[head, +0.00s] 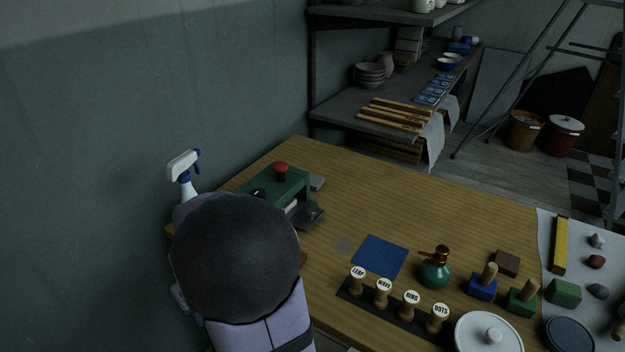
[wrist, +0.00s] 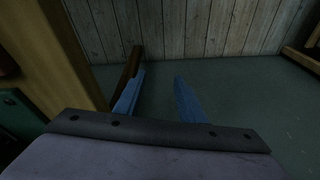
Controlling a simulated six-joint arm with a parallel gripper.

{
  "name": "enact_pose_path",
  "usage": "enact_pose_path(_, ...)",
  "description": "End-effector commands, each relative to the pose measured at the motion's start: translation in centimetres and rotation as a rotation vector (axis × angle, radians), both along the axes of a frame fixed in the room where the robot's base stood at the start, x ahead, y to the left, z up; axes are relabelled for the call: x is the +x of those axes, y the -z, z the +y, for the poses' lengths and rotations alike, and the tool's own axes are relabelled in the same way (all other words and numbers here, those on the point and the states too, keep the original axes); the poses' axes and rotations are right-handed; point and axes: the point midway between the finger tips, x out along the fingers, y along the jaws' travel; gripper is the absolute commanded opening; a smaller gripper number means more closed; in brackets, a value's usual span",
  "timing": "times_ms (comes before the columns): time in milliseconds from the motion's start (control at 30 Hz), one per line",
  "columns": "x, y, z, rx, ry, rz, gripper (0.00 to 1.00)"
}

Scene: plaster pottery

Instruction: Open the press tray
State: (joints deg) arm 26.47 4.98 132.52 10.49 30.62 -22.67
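The green press (head: 285,187) with a red knob (head: 281,168) stands on the wooden table at its back left. A grey tray-like part (head: 309,216) shows low at its front right; I cannot tell how far it is out. My dark round arm link hides the press's lower left. In the wrist view my gripper (wrist: 158,78) has two blue fingers, apart, with nothing between them. It points down past wood toward the floor. A green piece (wrist: 15,112) at the left edge there may be the press.
The table's back middle is clear. A brown wooden piece (wrist: 128,72) is near the left finger.

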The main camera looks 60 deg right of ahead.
Motion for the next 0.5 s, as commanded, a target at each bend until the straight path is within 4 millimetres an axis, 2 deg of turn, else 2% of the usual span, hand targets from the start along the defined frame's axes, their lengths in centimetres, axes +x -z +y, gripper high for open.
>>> enact_pose_path(33, 0.3, -3.1, -1.4, -0.006, 0.021, -0.012, 0.36)
enact_pose_path(267, 1.1, -9.7, -7.0, -0.043, 0.087, -0.068, 0.36)
enact_pose_path(500, 0.8, -16.0, -13.0, -0.093, 0.154, -0.114, 0.36)
